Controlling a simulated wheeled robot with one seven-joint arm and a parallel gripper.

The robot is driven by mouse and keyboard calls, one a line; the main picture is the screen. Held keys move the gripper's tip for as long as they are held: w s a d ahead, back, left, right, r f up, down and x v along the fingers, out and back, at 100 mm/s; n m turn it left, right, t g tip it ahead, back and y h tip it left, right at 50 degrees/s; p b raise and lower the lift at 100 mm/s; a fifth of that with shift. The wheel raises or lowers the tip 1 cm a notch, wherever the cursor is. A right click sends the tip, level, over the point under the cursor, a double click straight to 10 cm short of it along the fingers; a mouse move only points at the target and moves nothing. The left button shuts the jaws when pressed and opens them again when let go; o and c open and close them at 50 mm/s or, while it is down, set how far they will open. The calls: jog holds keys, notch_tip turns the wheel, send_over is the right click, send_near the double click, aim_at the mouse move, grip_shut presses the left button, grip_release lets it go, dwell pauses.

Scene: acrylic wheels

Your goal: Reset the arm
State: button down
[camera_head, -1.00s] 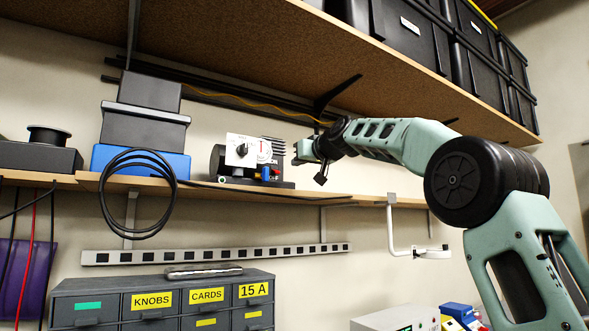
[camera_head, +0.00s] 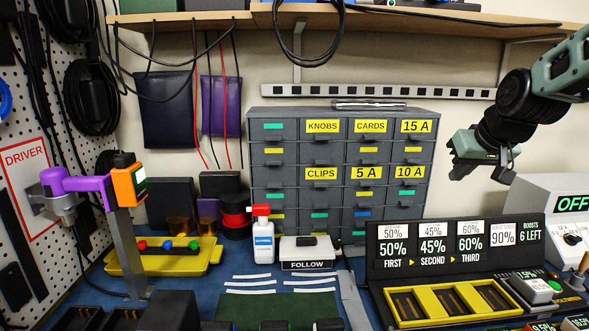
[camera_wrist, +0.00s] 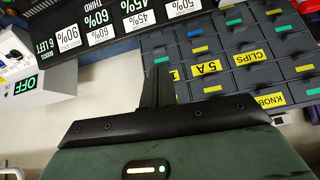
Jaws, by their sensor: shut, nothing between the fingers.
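My gripper (camera_head: 508,166) hangs in the air at the upper right of the head view, in front of the wall and to the right of the drawer cabinet (camera_head: 340,112). My arm comes down to it from the right edge. In the wrist view my gripper (camera_wrist: 158,75) shows its dark fingers together, with nothing between them. The drawer cabinet (camera_wrist: 235,62) lies beyond the fingers in the wrist view, its yellow labels tilted.
A black panel with percentage cards (camera_head: 377,272) and a yellow tray (camera_head: 395,318) stand below my gripper. A grey box reading OFF (camera_head: 530,200) is at the right. A shelf (camera_head: 200,17) runs overhead. A white bottle (camera_head: 263,240) stands on the blue bench.

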jog(key=s+a+f+g, duration=0.1)
jog(key=s+f+g, duration=0.2)
jog(key=s+f, duration=0.65)
jog(key=s+a+f+g, duration=0.1)
jog(key=s+f+g, duration=0.1)
jog(key=s+f, duration=0.75)
jog(key=s+a+r+n+g, duration=0.1)
jog(key=s+a+r+n, duration=0.1)
jog(key=s+a+n, duration=0.2)
jog(key=s+a+r+n+g, duration=0.1)
jog(key=s+a+r+n, duration=0.2)
jog(key=s+a, duration=0.8)
jog(key=a+n, duration=0.1)
jog(key=a, duration=0.2)
jog(key=shift+s+r+g, duration=0.15)
jog(key=shift+s+g, duration=0.15)
